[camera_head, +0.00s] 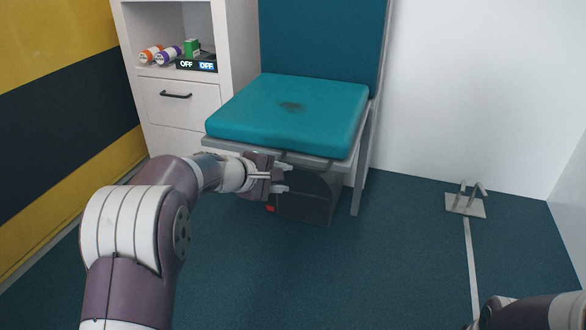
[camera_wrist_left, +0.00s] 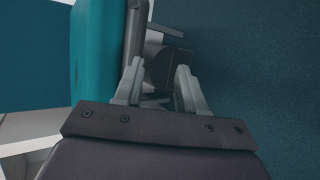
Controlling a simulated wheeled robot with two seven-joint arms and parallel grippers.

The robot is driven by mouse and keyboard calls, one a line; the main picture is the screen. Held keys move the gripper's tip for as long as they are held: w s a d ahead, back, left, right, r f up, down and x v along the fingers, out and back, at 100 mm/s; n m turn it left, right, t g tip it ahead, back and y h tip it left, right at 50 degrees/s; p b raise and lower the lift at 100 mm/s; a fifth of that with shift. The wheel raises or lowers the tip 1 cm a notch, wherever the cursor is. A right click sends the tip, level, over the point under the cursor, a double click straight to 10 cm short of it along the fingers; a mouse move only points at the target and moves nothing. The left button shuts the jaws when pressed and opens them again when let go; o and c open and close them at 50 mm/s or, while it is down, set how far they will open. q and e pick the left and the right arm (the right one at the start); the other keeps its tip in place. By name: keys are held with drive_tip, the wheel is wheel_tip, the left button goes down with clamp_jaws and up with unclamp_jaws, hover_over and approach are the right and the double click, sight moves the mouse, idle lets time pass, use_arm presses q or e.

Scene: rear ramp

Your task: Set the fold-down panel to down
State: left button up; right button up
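The panel that appears to be the fold-down one is a teal padded seat (camera_head: 290,110) on a grey frame, lying level in front of an upright teal backrest (camera_head: 325,40). My left gripper (camera_head: 286,178) is just below the seat's front edge, its fingers apart with nothing between them. In the left wrist view the seat cushion (camera_wrist_left: 92,50) and its grey edge (camera_wrist_left: 136,28) run up beside the open fingers (camera_wrist_left: 160,70). I cannot tell whether a finger touches the edge. My right gripper is out of view; only part of that arm shows at lower right.
A dark box (camera_head: 305,198) stands under the seat. A white cabinet (camera_head: 180,100) with a drawer handle, bottles and OFF displays is at the left. A metal floor bracket (camera_head: 465,203) with a pale strip is at the right. The blue floor in front is clear.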

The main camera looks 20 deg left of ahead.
use_arm(q)
drive_tip(key=p+v, duration=0.2)
drive_tip(key=v, duration=0.5)
drive_tip(key=shift+r+p, duration=0.3)
drive_tip(key=shift+r, duration=0.2)
drive_tip(key=shift+s, duration=0.1)
